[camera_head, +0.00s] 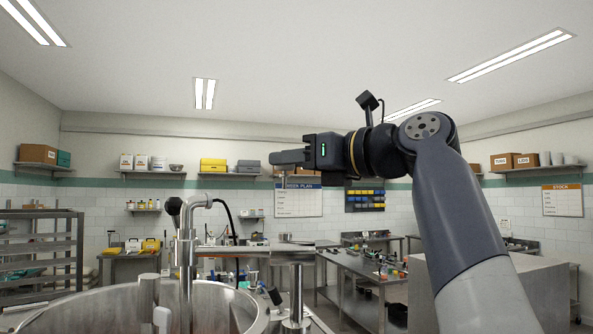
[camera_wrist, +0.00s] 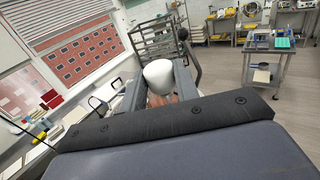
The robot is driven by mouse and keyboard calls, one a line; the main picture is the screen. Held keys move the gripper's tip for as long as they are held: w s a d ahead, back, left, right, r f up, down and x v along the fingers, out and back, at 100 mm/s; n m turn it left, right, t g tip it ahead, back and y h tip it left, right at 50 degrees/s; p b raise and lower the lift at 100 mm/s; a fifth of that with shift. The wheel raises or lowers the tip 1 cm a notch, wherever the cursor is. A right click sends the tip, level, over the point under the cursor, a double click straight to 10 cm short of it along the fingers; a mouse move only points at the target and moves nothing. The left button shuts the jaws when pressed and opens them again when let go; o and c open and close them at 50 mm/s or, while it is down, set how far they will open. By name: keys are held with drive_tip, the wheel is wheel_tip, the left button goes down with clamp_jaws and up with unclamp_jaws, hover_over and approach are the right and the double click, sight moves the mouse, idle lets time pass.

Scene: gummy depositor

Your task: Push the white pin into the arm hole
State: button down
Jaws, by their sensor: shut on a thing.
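My gripper (camera_head: 278,158) is raised in the air in the head view, pointing left, above and to the right of the steel vessel. In the wrist view its two fingers (camera_wrist: 160,88) are shut on the white pin (camera_wrist: 158,74), whose rounded white head shows between them. In the head view a thin piece hangs just below the fingertips; it is too small to tell if it is the pin. The steel pipe and arm assembly (camera_head: 187,245) stands at the vessel, left of my gripper and apart from it. I cannot make out the arm hole.
The open steel vessel (camera_head: 80,308) fills the lower left. A steel workbench (camera_head: 362,275) with small parts stands at the right behind it. A rack (camera_head: 45,250) stands at the far left. The air around my gripper is clear.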

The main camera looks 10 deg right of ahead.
drive_tip(key=shift+f+b, duration=0.45)
drive_tip(key=shift+f, duration=2.65)
drive_tip(key=shift+p, duration=0.4)
drive_tip(key=shift+f, duration=0.15)
drive_tip(key=shift+f+b, duration=0.8)
drive_tip(key=shift+f, duration=0.2)
drive_tip(key=c, duration=1)
unclamp_jaws()
